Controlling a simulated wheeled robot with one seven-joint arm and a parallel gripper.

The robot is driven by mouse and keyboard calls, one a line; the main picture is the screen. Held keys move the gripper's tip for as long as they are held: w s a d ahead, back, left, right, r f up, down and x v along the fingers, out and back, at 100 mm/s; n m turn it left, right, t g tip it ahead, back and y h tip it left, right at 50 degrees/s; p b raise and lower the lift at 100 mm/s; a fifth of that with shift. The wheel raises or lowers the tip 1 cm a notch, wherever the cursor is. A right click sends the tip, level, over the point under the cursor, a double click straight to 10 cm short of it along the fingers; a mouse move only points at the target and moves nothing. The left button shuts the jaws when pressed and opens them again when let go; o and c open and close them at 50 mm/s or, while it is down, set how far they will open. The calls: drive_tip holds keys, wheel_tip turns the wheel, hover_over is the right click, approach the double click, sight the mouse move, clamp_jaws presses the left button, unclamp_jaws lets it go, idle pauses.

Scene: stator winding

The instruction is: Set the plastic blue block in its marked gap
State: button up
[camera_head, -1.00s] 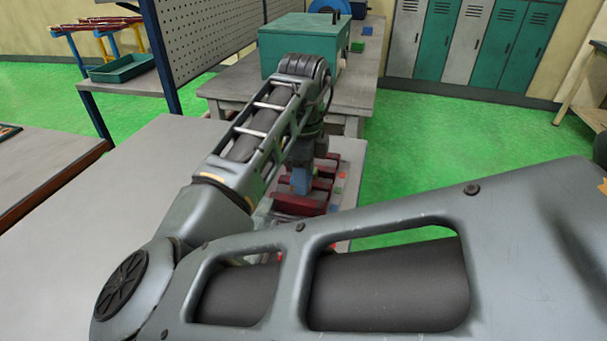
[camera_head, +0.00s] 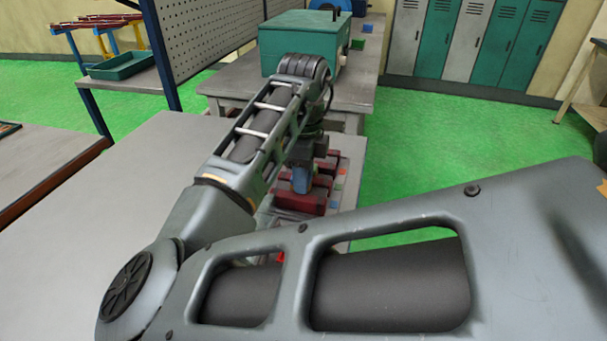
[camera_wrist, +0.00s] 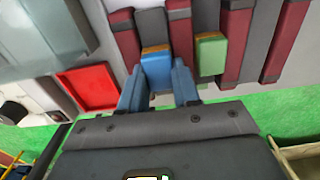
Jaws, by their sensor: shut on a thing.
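My gripper (camera_wrist: 158,88) is shut on the blue block (camera_wrist: 158,70), with one blue-grey finger on each side of it. The block has an orange strip at its far end. In the wrist view it lines up with a gap between two dark red bars (camera_wrist: 181,40), below a dark grey piece (camera_wrist: 151,22). I cannot tell whether it is down in the gap or above it. In the head view the blue block (camera_head: 300,181) shows beneath my wrist, behind a dark red bar (camera_head: 300,203). My arm hides much of the fixture there.
A green block (camera_wrist: 211,54) lies in the neighbouring gap to the right. A red tray (camera_wrist: 92,87) is to the left in the wrist view. In the head view a green box (camera_head: 300,42) stands on the bench behind. The grey table (camera_head: 130,210) left of my arm is bare.

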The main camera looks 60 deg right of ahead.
drive_tip(key=o, duration=1.4)
drive_tip(key=shift+r+p, duration=2.9)
drive_tip(key=shift+r, duration=0.65)
